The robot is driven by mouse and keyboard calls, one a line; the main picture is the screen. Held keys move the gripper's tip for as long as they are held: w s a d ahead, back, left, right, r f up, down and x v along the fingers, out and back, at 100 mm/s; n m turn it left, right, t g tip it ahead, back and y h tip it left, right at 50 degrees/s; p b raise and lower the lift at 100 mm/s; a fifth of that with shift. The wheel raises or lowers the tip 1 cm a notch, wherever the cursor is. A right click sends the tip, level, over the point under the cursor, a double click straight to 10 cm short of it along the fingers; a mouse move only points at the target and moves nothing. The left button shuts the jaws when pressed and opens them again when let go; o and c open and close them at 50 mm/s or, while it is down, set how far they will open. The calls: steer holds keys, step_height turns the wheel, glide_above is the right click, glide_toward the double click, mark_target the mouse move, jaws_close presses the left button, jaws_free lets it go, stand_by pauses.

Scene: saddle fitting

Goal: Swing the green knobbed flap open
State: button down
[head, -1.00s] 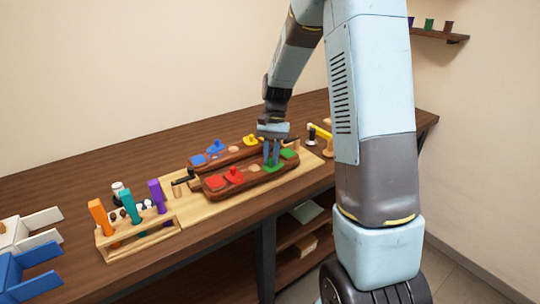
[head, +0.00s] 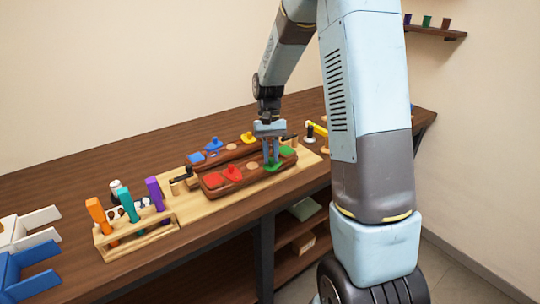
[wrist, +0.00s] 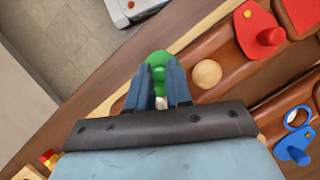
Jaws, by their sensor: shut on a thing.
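The green knobbed flap (head: 272,167) lies on the front brown bar (head: 250,178), near its right end. It also shows in the wrist view (wrist: 158,60), between and beyond my fingers. My gripper (head: 271,163) points down over it and is shut on its knob, which the fingers mostly hide. A green patch (head: 288,151) shows on the bar's right end. A round tan spot (wrist: 207,74) on the bar is bare beside the flap.
Red flap (head: 232,173) is on the same bar to the left. Behind it, a second bar carries blue (head: 213,145) and yellow (head: 247,138) knobbed pieces. A rack with orange, teal and purple handles (head: 130,203) stands at left. The table's front edge is close.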

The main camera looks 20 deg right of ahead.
steer(key=c, duration=1.1)
jaws_free()
steer(key=shift+o, duration=0.2)
steer(key=shift+r, duration=0.1)
steer(key=v, duration=1.3)
steer(key=shift+r, duration=0.25)
